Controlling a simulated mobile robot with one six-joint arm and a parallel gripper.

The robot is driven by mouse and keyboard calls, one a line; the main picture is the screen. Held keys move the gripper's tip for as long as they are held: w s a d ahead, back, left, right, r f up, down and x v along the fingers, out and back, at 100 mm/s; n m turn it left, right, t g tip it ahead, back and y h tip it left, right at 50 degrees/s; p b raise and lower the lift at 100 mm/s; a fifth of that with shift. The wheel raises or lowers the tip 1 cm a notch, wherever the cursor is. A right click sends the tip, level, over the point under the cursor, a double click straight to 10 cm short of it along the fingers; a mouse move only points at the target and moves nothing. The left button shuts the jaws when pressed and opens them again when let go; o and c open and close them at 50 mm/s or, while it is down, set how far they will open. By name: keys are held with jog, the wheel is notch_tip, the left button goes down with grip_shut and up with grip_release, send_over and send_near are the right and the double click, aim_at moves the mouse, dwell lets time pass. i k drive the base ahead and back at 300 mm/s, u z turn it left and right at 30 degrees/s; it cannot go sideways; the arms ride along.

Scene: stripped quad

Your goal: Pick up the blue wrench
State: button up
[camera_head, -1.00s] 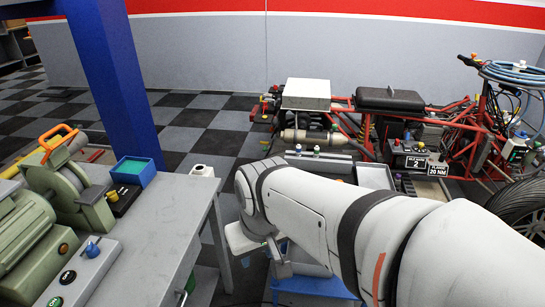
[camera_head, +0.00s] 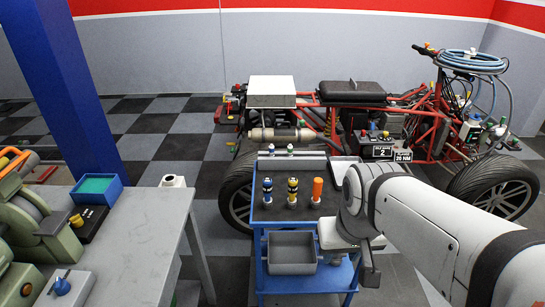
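I cannot make out a blue wrench for certain. A blue tool cart (camera_head: 259,212) stands in front of the stripped quad (camera_head: 370,93). On its dark top stand a blue-and-black item (camera_head: 267,192), a yellow-and-blue item (camera_head: 292,192) and an orange item (camera_head: 317,191), too small to name. My arm comes in from the right, over the cart's right side, and hides part of it. The end of my arm, with my gripper (camera_head: 370,268), points down at the cart's front right. Its fingers are not clear, and nothing is seen held in it.
A grey bin (camera_head: 292,253) hangs on the cart's front. A grey workbench (camera_head: 142,240) at the left carries a green machine (camera_head: 25,215) and a blue box (camera_head: 98,190). A blue post (camera_head: 70,90) rises behind it. Checkered floor lies open between bench and cart.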

aim_at(267, 182)
jog(key=u, duration=0.05)
jog(key=i, duration=1)
jog(key=z, duration=0.05)
